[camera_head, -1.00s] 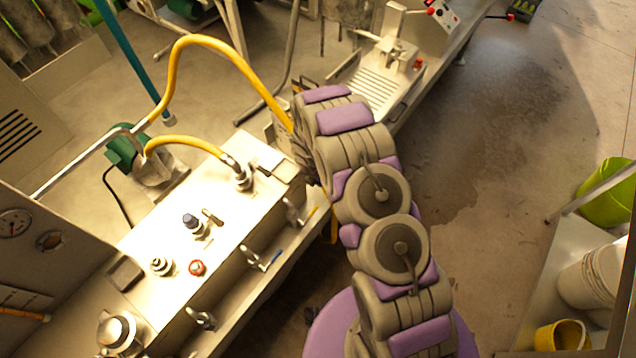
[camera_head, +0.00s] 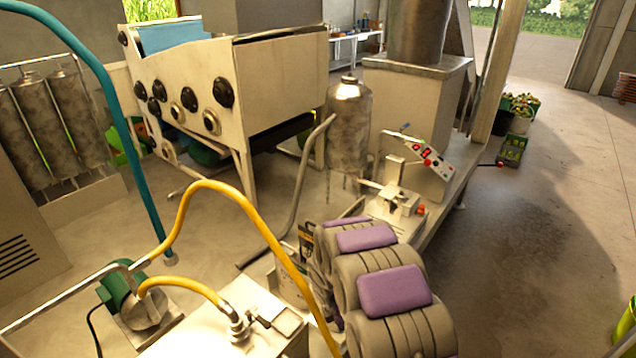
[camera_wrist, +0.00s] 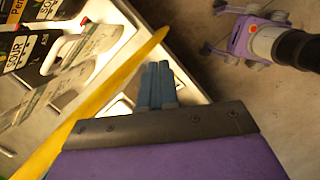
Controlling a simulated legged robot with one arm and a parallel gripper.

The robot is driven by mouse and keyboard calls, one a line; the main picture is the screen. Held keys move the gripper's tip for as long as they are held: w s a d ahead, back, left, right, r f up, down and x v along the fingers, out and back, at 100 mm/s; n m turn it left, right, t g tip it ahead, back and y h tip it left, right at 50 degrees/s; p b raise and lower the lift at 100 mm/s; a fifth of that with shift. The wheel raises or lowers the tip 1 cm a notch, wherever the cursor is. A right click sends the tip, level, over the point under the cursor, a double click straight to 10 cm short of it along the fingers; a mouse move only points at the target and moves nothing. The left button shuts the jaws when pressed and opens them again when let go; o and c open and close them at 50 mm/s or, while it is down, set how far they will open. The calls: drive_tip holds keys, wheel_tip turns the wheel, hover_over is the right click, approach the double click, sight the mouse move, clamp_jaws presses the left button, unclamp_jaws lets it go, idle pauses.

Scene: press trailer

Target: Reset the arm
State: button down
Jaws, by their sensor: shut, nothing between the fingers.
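My gripper (camera_wrist: 156,84) shows in the wrist view as blue-grey fingers pressed together, with nothing between them. A yellow hose (camera_wrist: 98,97) runs diagonally just left of the fingers. In the head view my purple and grey arm rises from the bottom edge, right of the yellow hose (camera_head: 232,198). My gripper is hidden there behind the arm links. Boxes or labels marked "SOUR" (camera_wrist: 32,57) lie at the left of the wrist view, apart from the fingers.
A white machine top (camera_head: 225,310) with hose fittings is at the lower left. A press bench with a red-buttoned control box (camera_head: 432,161) stands beyond the arm. A steel tank (camera_head: 349,125) and large cream machine (camera_head: 285,85) are behind.

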drive_tip(key=s+d+r+m+g+b, duration=0.1)
drive_tip(key=s+d+r+m+b, duration=0.4)
drive_tip(key=s, duration=0.3)
drive_tip(key=s+d+r+m+g+b, duration=0.1)
drive_tip(key=s+d+r+m+b, duration=0.1)
drive_tip(key=s+r+m+b, duration=0.35)
drive_tip(key=s+m+g+y+b, duration=0.1)
drive_tip(key=s+m+b, duration=0.5)
drive_tip(key=s, duration=1.8)
drive_tip(key=m+y, duration=0.1)
drive_tip(key=m, duration=0.4)
drive_tip(key=shift+a+r+b, duration=0.15)
drive_tip(key=shift+r+b, duration=0.15)
drive_tip(key=shift+b, duration=0.05)
drive_tip(key=shift+m, duration=0.25)
